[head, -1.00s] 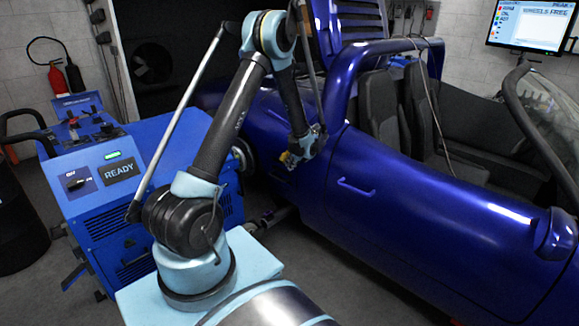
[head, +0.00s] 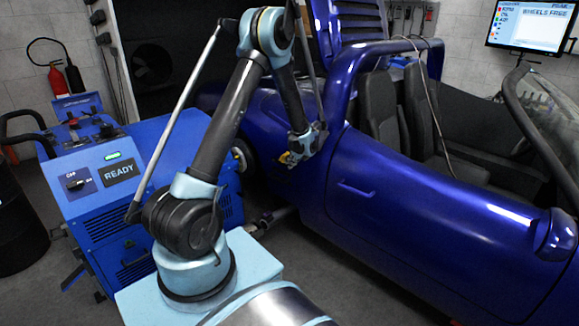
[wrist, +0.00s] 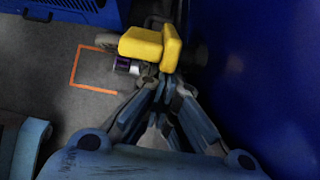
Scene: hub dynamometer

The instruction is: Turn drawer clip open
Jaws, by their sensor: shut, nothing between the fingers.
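No drawer can be made out. A yellow two-part piece, possibly the clip, shows in the wrist view (wrist: 142,44), with one block lying sideways and another standing upright at its right end. It shows as a small yellow patch low on the car's side in the head view (head: 286,158). My gripper (wrist: 165,82) is shut and empty, its fingertips just below the upright yellow block in the picture. I cannot tell if they touch it. In the head view my gripper (head: 302,146) is small, beside the blue car body.
The blue car (head: 430,215) stands close on the right of my gripper. The blue dynamometer cabinet (head: 185,150) with its READY panel is on the left. An orange floor marking (wrist: 75,65) shows on the grey floor. A monitor (head: 530,25) reads WHEELS FREE.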

